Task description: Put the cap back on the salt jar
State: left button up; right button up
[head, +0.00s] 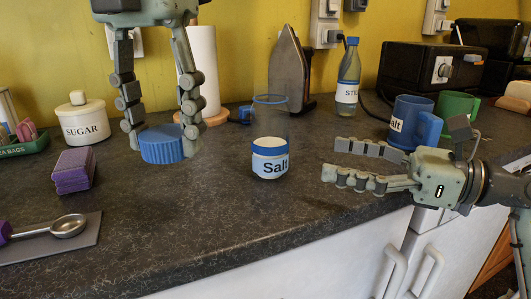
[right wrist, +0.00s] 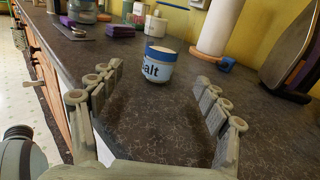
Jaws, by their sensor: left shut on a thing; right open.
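The salt jar (head: 270,160) stands upright on the counter, with clear upper walls, a blue rim and a white "Salt" label. It has no cap on it. It also shows in the right wrist view (right wrist: 158,72), beyond and between the fingertips. The ribbed blue cap (head: 165,145) is left of the jar. My left gripper (head: 162,140) points down and is shut on the cap; I cannot tell whether the cap touches the counter. My right gripper (head: 329,159) is open and empty, lying low over the counter with its fingers pointing at the jar from the right.
A blue mug (head: 409,112) with a "Salt" label and a green mug (head: 456,108) stand behind my right gripper. An iron (head: 288,68), bottle (head: 348,80) and paper roll (head: 203,65) are at the back. Purple sponges (head: 75,172) lie left. The counter's front is clear.

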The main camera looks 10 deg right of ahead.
aim_at(287, 148)
pick_arm(q)
jog(key=shift+r+p, duration=0.9)
pick_arm(e)
jog(key=x, duration=0.5)
jog(key=shift+w+a+r, duration=0.15)
jog(key=shift+w+a, duration=0.05)
jog(key=shift+a, duration=0.1)
jog(key=shift+w+a, duration=0.4)
jog(key=shift+a, duration=0.05)
pick_arm(q)
jog(key=shift+r+p, duration=0.85)
jog(key=shift+p, duration=0.05)
pick_arm(e)
jog(key=x, duration=0.4)
jog(key=shift+w+a+f, duration=0.15)
jog(key=shift+w+f, duration=0.1)
jog(key=shift+w, duration=0.1)
jog(key=shift+w+a+f, duration=0.1)
jog(key=shift+w+a, duration=0.05)
jog(key=shift+a, duration=0.05)
